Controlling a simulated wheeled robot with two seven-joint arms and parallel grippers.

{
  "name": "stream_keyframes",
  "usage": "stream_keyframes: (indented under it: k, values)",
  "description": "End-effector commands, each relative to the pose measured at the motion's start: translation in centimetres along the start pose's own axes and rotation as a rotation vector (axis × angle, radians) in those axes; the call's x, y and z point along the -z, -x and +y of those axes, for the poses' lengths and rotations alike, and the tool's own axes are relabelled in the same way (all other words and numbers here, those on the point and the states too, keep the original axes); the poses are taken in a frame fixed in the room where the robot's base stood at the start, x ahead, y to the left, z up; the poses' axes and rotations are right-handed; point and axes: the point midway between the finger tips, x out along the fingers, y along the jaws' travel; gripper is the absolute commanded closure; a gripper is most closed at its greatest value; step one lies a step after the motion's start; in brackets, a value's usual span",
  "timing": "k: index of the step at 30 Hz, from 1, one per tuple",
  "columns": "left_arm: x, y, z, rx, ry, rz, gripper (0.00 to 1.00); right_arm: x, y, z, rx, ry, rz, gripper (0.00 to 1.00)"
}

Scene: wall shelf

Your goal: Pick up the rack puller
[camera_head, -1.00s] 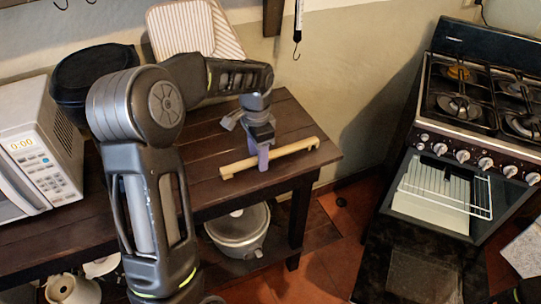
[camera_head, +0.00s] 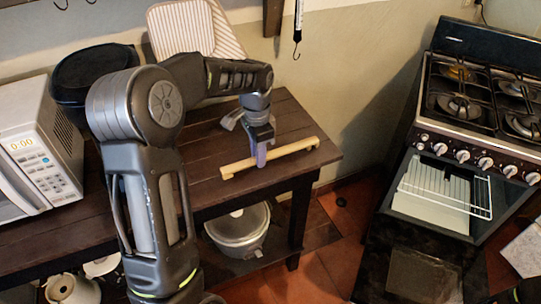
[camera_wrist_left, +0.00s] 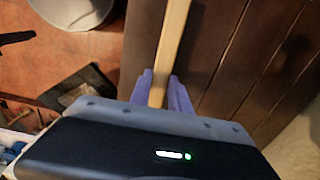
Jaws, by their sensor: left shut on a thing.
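The rack puller (camera_head: 290,148) is a light wooden stick with a notched end, lying across the right end of the dark wooden table. My left gripper (camera_head: 262,157) reaches down to it from above, its bluish fingers around the stick near its middle. In the left wrist view the rack puller (camera_wrist_left: 171,50) runs upward from between the two fingers of the left gripper (camera_wrist_left: 160,90), which is shut on it. I cannot tell whether the stick is clear of the table top. My right gripper is not in view.
A microwave (camera_head: 45,150) and a dark round pot (camera_head: 90,80) stand on the left of the table (camera_head: 205,150). A striped board (camera_head: 190,30) leans on the wall. A lidded pot (camera_head: 240,232) is on the lower shelf. The stove (camera_head: 470,130) at right has its oven open, with a rack (camera_head: 445,190).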

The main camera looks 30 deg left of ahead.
Motion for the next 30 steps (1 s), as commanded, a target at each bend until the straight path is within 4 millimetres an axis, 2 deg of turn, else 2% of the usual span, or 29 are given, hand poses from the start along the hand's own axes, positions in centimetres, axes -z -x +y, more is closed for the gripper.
stream_keyframes:
  k: [11, 17, 24, 30]
  values:
    - [0.0, 0.6, 0.0, 0.001, 0.0, 0.001, 1.0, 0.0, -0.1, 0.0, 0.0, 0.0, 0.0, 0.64]
    - [0.1, 3.3, -0.1, 0.003, 0.0, 0.003, 1.0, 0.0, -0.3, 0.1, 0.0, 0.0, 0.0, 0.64]
    - [0.1, 8.0, 0.0, 0.003, 0.0, 0.003, 1.0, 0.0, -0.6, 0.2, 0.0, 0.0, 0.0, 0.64]
    - [0.0, 9.9, 0.0, 0.0, -0.001, 0.0, 1.0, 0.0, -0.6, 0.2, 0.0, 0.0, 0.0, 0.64]
